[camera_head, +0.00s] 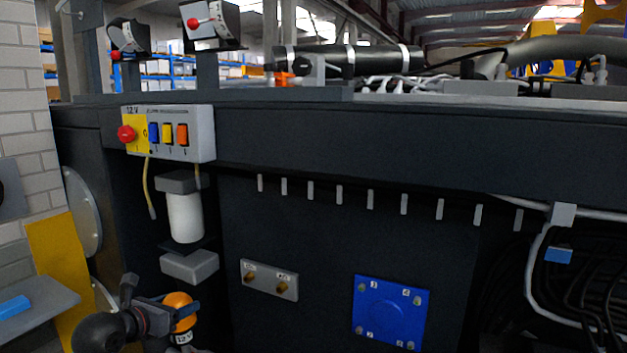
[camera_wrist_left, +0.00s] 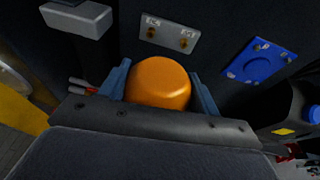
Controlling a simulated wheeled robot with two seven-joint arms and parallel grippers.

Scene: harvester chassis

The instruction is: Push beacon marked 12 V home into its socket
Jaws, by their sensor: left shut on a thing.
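The beacon (camera_head: 178,301) has a rounded orange cap and a white label reading 12 V below it. My left gripper (camera_head: 186,312) is low at the left in the head view, its blue fingers shut around the beacon. In the left wrist view the orange cap of the beacon (camera_wrist_left: 158,84) sits between both fingers, its lower part hidden. The beacon is held in front of the dark chassis (camera_head: 300,215). A grey plate with two brass-coloured pieces (camera_head: 269,279) is to its upper right. I cannot tell which part is the socket. My right gripper is out of view.
A grey control box (camera_head: 200,133) with a red knob and a 12 V label is above. A white cylinder (camera_head: 186,217) and a grey block (camera_head: 189,266) hang close above my left gripper. A blue plate (camera_head: 390,312) is on the right, and dark cables (camera_head: 590,270) fill the far right.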

